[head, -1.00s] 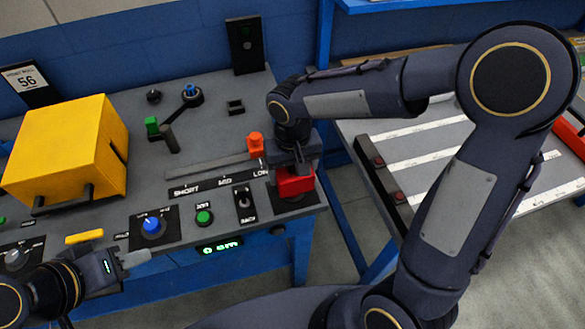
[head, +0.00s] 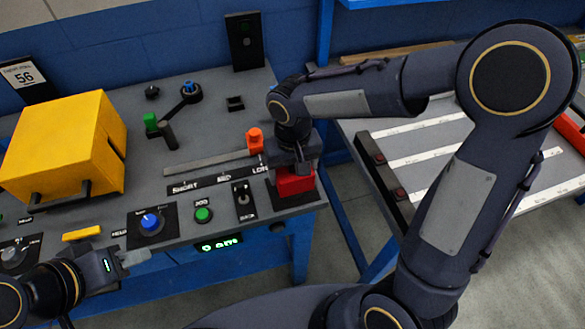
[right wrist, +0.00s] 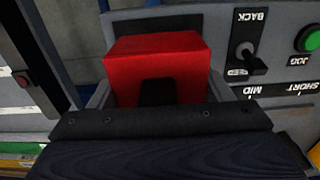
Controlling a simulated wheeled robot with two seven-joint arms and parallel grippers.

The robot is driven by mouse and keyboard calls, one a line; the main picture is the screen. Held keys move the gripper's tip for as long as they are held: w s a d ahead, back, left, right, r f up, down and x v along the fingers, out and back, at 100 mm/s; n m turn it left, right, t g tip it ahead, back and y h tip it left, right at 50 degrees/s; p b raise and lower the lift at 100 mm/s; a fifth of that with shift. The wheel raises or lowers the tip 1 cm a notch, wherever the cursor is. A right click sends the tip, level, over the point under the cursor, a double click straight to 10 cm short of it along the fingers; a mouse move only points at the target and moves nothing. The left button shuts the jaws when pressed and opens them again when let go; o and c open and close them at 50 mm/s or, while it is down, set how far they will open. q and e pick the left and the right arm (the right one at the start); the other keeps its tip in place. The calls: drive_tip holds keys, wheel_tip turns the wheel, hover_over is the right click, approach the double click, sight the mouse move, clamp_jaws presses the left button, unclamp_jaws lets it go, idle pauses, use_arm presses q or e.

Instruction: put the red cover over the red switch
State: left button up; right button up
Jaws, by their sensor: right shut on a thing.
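The red cover (head: 295,183) is at the right end of the grey panel, on a black plate (head: 306,199). My right gripper (head: 296,168) comes down on it from above and is shut on it. In the right wrist view the red cover (right wrist: 155,60) sits between the two fingers of the right gripper (right wrist: 155,92), with a dark piece against its near face. The red switch is not visible; I cannot tell whether it is under the cover. My left gripper (head: 128,261) is near the panel's front left edge, empty; its finger gap is too small to judge.
Left of the red cover are a black toggle switch (head: 241,194), a green JOG button (head: 203,214) and a blue knob (head: 151,223). An orange slider knob (head: 255,139) stands just behind my right gripper. A yellow box (head: 65,148) fills the panel's left side.

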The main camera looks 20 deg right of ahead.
drive_tip(key=shift+f+b, duration=0.3)
drive_tip(key=shift+f, duration=0.2)
drive_tip(key=shift+f+b, duration=1.25)
drive_tip(key=shift+f, duration=0.2)
drive_tip(key=o, duration=1.1)
drive_tip(key=shift+r, duration=0.1)
wheel_tip(320, 180, up, 8)
drive_tip(key=p, duration=0.7)
drive_tip(key=shift+r, duration=0.25)
